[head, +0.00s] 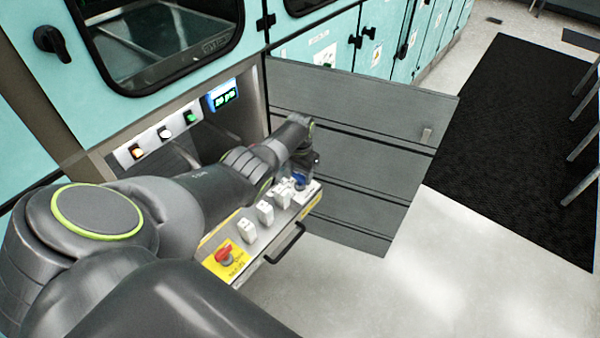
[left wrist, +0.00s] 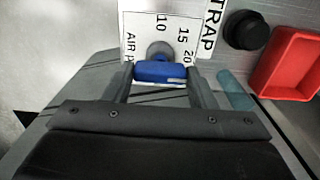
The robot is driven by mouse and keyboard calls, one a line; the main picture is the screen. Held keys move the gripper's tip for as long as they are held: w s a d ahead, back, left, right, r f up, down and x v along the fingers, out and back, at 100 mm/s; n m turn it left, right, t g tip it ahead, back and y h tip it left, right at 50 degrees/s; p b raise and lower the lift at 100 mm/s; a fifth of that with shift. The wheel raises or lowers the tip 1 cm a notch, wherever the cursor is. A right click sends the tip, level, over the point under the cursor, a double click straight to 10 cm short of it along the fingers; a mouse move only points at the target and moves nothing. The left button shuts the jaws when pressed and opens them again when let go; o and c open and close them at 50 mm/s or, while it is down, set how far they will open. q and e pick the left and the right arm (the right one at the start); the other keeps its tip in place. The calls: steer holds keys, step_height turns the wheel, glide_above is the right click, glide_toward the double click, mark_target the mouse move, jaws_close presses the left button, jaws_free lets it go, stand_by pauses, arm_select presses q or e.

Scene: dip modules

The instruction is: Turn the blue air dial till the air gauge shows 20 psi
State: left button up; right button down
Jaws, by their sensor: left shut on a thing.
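The blue air dial (head: 300,179) is at the far end of the pulled-out control panel. In the left wrist view the blue dial (left wrist: 160,71) sits on a white plate (left wrist: 135,50) marked AIR, 10, 15 and 20. My left gripper (head: 303,174) reaches it from above; in the wrist view its two fingers (left wrist: 160,78) are shut on the dial's sides. A small digital display with green characters (head: 224,96) is on the cabinet front; its reading is too small to read surely. My right gripper is not in view.
The panel also bears several white switches (head: 265,212), a red knob on a yellow plate (head: 223,254) and a black handle (head: 286,243). An open grey door (head: 360,150) stands just behind. Lit buttons (head: 164,132) are on the cabinet. A red part (left wrist: 288,65) is near the dial.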

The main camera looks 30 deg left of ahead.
mark_target(300, 174)
arm_select(q)
steer(key=o, duration=1)
steer(key=shift+r, duration=0.1)
steer(key=shift+r+p, duration=0.4)
steer(key=shift+r, duration=0.2)
step_height(300, 174, up, 6)
steer(key=shift+f+p, duration=0.25)
steer(key=shift+p, duration=0.55)
steer(key=shift+r, duration=5.3)
